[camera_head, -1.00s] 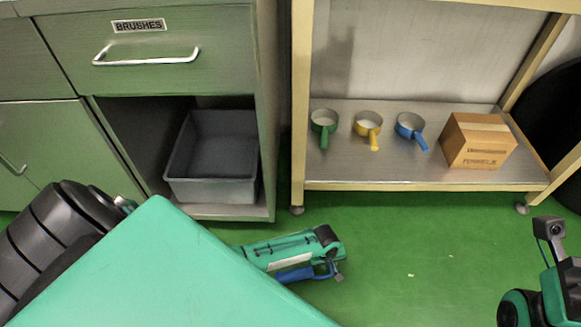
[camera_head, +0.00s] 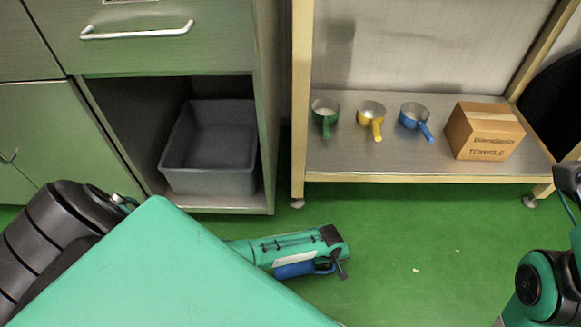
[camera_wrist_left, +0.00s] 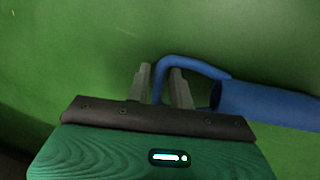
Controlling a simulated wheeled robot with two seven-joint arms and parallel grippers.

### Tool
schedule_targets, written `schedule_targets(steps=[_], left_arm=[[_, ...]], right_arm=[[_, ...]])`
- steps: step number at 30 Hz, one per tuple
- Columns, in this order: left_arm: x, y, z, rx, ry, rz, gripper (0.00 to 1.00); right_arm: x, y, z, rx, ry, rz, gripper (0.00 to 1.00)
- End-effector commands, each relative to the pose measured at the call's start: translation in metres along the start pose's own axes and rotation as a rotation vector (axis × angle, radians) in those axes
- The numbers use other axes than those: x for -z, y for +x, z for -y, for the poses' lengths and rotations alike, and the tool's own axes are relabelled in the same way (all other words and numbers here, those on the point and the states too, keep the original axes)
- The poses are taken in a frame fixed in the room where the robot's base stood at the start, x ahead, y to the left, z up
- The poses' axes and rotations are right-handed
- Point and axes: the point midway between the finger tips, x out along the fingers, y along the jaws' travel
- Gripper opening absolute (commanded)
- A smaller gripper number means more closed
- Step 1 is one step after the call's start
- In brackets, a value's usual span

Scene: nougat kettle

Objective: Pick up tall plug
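A blue cylinder with a bent loop handle, which I take for the tall plug (camera_head: 293,270), is low over or on the green floor, partly hidden by my left gripper. In the left wrist view the blue body (camera_wrist_left: 265,103) is at the right, and its handle curves left between my fingers. My left gripper (camera_head: 342,262) reaches down beside the handle. In the left wrist view its two grey fingers (camera_wrist_left: 162,85) stand apart on either side of the handle, with a gap showing. My right arm is at the right edge; its gripper does not show.
A grey bin (camera_head: 210,150) sits in the open cabinet at the left. A low metal shelf (camera_head: 385,158) holds a green pan (camera_head: 325,113), a yellow pan (camera_head: 371,114), a blue pan (camera_head: 415,117) and a cardboard box (camera_head: 484,130).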

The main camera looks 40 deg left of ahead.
Motion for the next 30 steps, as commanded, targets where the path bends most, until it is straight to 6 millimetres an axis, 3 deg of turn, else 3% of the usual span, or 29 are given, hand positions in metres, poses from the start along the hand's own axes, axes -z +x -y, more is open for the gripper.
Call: schedule_targets(steps=[4, 8, 22, 26, 30], left_arm=[[0.000, -0.001, 0.000, 0.000, 0.000, 0.000, 0.23], [0.000, -0.001, 0.000, 0.000, 0.000, 0.000, 0.00], [0.000, -0.007, -0.002, 0.000, 0.000, 0.001, 0.00], [-0.001, -0.019, -0.004, -0.001, 0.000, 0.001, 0.00], [-0.001, -0.041, -0.007, -0.001, 0.000, 0.001, 0.00]], right_arm=[[0.000, 0.001, 0.000, 0.000, 0.000, 0.000, 0.37], [0.000, 0.000, 0.000, 0.000, 0.000, 0.000, 0.37], [0.000, 0.004, -0.001, -0.001, -0.001, -0.004, 0.37], [0.000, 0.009, -0.002, -0.002, -0.004, -0.002, 0.37], [-0.003, -0.003, -0.005, -0.002, -0.014, 0.050, 0.37]])
